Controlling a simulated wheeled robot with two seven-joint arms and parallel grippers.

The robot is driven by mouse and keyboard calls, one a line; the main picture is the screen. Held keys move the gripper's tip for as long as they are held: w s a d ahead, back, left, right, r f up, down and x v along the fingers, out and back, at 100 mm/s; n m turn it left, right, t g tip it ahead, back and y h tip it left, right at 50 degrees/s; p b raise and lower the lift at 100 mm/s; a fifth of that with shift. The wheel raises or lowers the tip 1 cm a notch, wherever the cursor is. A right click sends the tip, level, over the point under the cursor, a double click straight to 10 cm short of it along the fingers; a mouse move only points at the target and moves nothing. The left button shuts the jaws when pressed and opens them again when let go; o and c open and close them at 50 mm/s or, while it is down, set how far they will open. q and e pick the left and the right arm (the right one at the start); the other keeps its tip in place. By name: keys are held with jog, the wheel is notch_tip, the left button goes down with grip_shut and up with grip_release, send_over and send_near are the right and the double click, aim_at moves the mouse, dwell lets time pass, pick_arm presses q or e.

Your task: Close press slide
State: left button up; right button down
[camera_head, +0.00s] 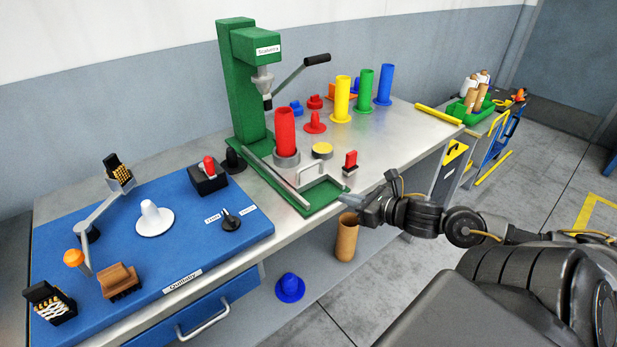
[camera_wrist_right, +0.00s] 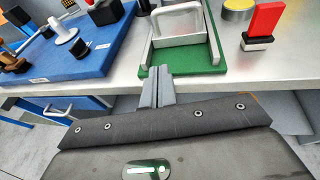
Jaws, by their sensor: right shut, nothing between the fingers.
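The green press (camera_head: 243,85) stands at the back of the workbench, with its lever (camera_head: 316,60) angled up to the right. Its slide has a metal handle (camera_head: 311,172) over the green base (camera_head: 325,196). A red bobbin (camera_head: 285,132) stands upright in a grey holder behind the handle. In the right wrist view the slide handle (camera_wrist_right: 178,22) is just beyond the fingertips, above the green base (camera_wrist_right: 205,68). My right gripper (camera_head: 362,207) is shut and empty in front of the base's front edge, apart from the handle. My left gripper is not in view.
A red-topped block (camera_head: 350,162) and a yellow-topped disc (camera_head: 322,150) stand right of the slide. A blue board (camera_head: 150,250) with several fixtures lies left. Yellow, green and blue bobbins stand at the back. Below are a brown tube (camera_head: 346,240) and a blue cone (camera_head: 290,288).

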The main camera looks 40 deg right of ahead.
jog(key=p, duration=0.3)
send_near(300, 183)
jog(key=x, duration=0.6)
jog(key=shift+w+a, duration=0.1)
jog(key=shift+w, duration=0.1)
